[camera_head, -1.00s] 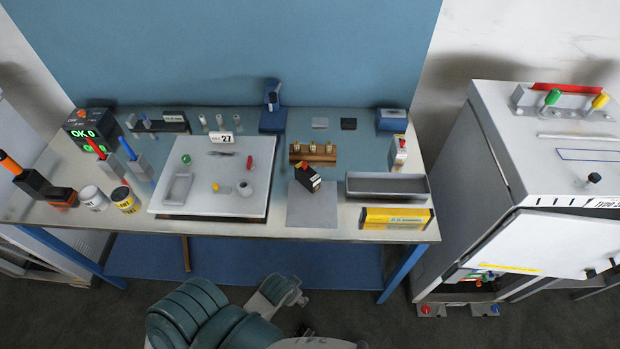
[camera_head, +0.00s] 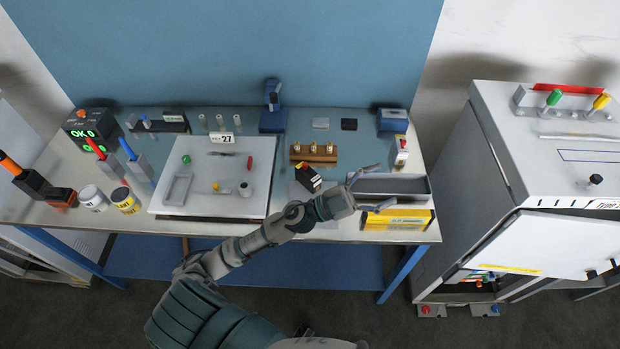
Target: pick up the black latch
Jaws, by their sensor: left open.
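I cannot tell for sure which thing is the black latch. A small flat black piece (camera_head: 349,124) lies at the back of the table, beside a similar grey piece (camera_head: 320,123). A black block with a red and yellow top (camera_head: 308,178) stands tilted-looking on a grey plate near the front. My left gripper (camera_head: 386,186) is open, its fingers pointing right over the left part of the grey tray (camera_head: 420,187), with nothing seen between them. It is right of the black block and in front of the flat black piece. My right gripper is out of view.
A yellow box (camera_head: 410,219) lies in front of the tray. A wooden block with brass pieces (camera_head: 314,154) stands behind the black block. A white board (camera_head: 205,203) fills the left middle. A blue box (camera_head: 392,120) sits at the back right. A grey cabinet (camera_head: 550,150) stands to the right.

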